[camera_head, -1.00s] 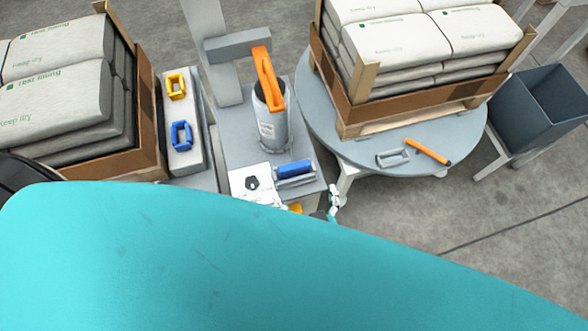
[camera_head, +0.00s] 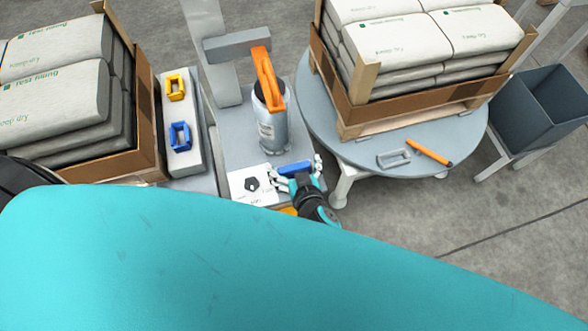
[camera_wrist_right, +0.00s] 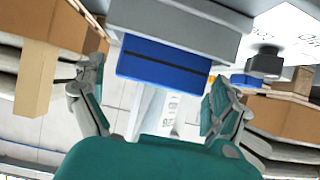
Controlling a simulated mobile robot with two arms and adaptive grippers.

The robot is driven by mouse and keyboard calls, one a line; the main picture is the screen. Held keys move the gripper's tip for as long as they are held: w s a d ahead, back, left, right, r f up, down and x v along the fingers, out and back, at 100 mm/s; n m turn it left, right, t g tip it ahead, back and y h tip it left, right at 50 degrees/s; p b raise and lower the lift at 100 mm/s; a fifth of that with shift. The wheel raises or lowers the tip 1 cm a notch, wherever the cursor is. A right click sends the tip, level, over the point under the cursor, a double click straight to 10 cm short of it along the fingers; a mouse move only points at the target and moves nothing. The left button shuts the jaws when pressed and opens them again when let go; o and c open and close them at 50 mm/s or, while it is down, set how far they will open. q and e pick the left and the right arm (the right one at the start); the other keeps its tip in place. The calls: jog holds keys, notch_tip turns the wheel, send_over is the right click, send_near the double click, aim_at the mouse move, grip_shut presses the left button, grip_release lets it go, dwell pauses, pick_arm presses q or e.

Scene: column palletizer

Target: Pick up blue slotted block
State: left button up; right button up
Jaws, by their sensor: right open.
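The blue slotted block (camera_head: 294,167) sits at the front edge of the grey workbench, beside a white panel with a black knob. In the right wrist view the blue slotted block (camera_wrist_right: 163,66) shows a thin dark slot along its face and adjoins a grey holder (camera_wrist_right: 185,25). My right gripper (camera_head: 296,171) is open, with one finger toward each end of the block. In the right wrist view its fingers (camera_wrist_right: 160,88) are spread on both sides, apart from the block. My left gripper is not in view.
A grey cylinder (camera_head: 272,132) with an orange handle stands behind the block. A white panel (camera_head: 240,183) lies left of it. A round table (camera_head: 325,115) with stacked bags is to the right. A blue frame (camera_head: 180,136) and yellow frame (camera_head: 175,88) sit on a left shelf.

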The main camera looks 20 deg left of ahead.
jog(key=c, duration=1.1)
jog(key=shift+o, duration=0.2)
jog(key=shift+r, duration=0.1)
